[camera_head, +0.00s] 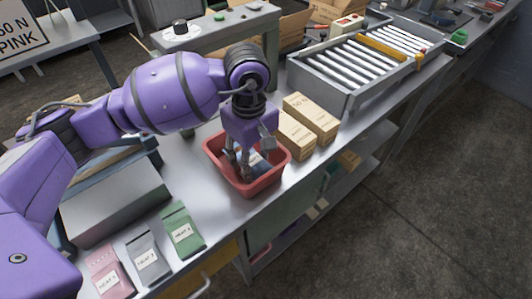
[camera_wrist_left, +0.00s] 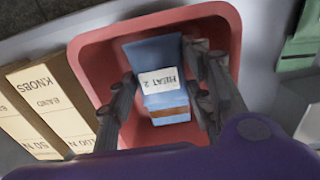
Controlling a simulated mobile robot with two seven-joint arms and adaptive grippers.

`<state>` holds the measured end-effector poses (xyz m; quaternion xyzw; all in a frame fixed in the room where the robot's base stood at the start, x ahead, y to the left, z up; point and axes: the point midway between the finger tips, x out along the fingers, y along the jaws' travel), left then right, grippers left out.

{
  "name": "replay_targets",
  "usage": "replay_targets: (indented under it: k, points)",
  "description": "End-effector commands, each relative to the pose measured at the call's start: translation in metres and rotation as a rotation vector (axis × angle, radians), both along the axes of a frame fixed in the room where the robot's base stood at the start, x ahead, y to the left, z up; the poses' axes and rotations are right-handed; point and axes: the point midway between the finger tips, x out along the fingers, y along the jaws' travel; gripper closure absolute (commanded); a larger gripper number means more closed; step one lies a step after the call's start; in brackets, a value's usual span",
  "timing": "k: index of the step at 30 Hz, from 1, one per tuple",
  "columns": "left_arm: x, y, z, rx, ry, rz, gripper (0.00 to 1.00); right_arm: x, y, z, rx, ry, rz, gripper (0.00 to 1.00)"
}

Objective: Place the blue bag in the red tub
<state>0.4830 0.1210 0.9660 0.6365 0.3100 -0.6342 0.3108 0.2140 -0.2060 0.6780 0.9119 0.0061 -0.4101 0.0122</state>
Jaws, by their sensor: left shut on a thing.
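The red tub (camera_head: 262,184) stands on the metal bench, and its rim also shows in the left wrist view (camera_wrist_left: 92,60). My left gripper (camera_head: 245,166) reaches down into the tub from above. It is shut on the blue bag (camera_head: 261,160), with fingers on both sides of it in the left wrist view (camera_wrist_left: 165,95). The bag (camera_wrist_left: 152,53) has a white label and an orange-brown band and lies within the tub's walls. I cannot tell whether it touches the tub floor. My fingers and wrist hide part of it in the head view. My right gripper is not in view.
Cardboard boxes (camera_head: 311,118) stand close beside the tub. Green (camera_head: 182,230), grey (camera_head: 148,258) and pink (camera_head: 108,273) bags lie in front at the left. A grey roller rack (camera_head: 340,85) is behind. The bench's right edge is near the tub.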

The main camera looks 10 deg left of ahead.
Motion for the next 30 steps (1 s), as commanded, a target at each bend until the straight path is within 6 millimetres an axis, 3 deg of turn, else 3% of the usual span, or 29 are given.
replay_targets:
  k: [5, 16, 17, 21, 30]
  points:
    - [-0.001, 0.0, -0.025, 0.001, 0.004, 0.0, 0.83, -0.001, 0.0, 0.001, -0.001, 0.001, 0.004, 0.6]
    - [-0.001, 0.0, -0.031, 0.001, 0.004, -0.001, 0.83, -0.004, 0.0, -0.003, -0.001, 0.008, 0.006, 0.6]
    - [-0.001, 0.001, -0.031, 0.001, 0.004, -0.001, 0.53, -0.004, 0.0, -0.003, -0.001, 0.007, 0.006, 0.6]
    - [-0.001, 0.0, -0.03, 0.0, 0.004, -0.001, 0.35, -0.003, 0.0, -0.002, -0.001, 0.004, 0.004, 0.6]
    - [-0.001, 0.0, -0.029, 0.0, 0.004, -0.001, 0.35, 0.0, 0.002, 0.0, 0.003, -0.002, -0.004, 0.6]
